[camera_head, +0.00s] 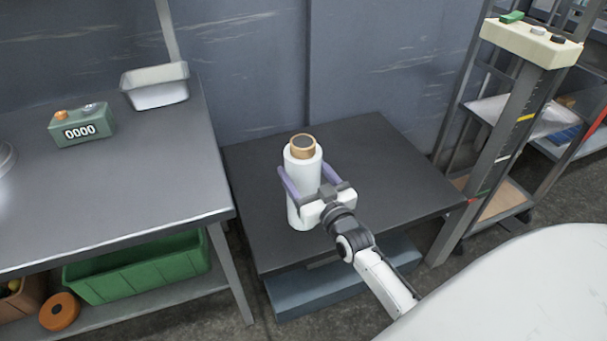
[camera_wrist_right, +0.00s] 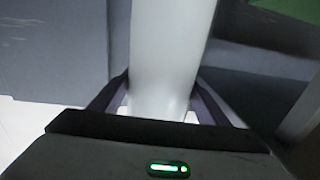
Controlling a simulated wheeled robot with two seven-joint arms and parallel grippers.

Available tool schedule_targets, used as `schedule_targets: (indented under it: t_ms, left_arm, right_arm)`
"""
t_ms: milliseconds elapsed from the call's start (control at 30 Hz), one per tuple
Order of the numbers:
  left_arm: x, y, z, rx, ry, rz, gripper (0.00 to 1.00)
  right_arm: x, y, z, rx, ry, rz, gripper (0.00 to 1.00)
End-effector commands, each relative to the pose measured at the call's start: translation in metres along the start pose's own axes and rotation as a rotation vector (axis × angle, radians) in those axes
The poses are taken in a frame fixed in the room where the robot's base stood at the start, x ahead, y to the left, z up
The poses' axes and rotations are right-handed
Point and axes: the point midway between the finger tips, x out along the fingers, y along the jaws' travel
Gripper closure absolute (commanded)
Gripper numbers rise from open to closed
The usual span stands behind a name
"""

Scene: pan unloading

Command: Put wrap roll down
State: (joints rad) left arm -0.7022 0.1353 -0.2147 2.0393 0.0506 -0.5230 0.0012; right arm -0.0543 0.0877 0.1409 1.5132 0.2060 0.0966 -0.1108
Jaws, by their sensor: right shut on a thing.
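The wrap roll (camera_head: 303,172) is a white upright cylinder with a brown core showing at its top. In the head view it is over the left part of a low dark table (camera_head: 385,150). My right gripper (camera_head: 306,178) is shut on it, with one purple finger on each side. I cannot tell whether the roll's bottom touches the table. In the right wrist view the roll (camera_wrist_right: 168,55) stands between the fingers of the gripper (camera_wrist_right: 162,105). My left gripper is not in view.
A higher grey workbench (camera_head: 140,190) stands to the left, with a metal pan (camera_head: 155,92) and a green counter box (camera_head: 82,128). A green bin (camera_head: 140,272) is on its lower shelf. A post with a cream button box (camera_head: 530,42) stands right. The low table's right side is clear.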

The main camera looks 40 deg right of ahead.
Motion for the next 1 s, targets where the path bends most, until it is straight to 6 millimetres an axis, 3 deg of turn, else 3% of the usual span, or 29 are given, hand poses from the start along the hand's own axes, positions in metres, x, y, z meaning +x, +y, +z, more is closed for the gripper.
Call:
schedule_targets:
  t_ms: [400, 433, 533, 867, 1000]
  left_arm:
    - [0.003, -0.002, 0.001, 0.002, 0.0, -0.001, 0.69]
    - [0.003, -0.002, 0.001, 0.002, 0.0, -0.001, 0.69]
    - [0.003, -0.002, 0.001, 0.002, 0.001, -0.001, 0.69]
    - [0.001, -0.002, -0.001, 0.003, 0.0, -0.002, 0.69]
    - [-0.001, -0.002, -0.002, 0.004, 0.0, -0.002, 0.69]
  right_arm:
    - [0.002, 0.0, 0.002, 0.0, 0.015, 0.001, 0.93]
    - [0.0, 0.0, 0.007, 0.0, 0.002, 0.0, 0.28]
    - [0.0, 0.0, 0.007, 0.0, 0.002, 0.0, 0.12]
    - [0.0, 0.0, 0.003, 0.0, 0.003, 0.0, 0.12]
    - [-0.016, 0.0, 0.005, 0.0, -0.001, 0.0, 0.12]
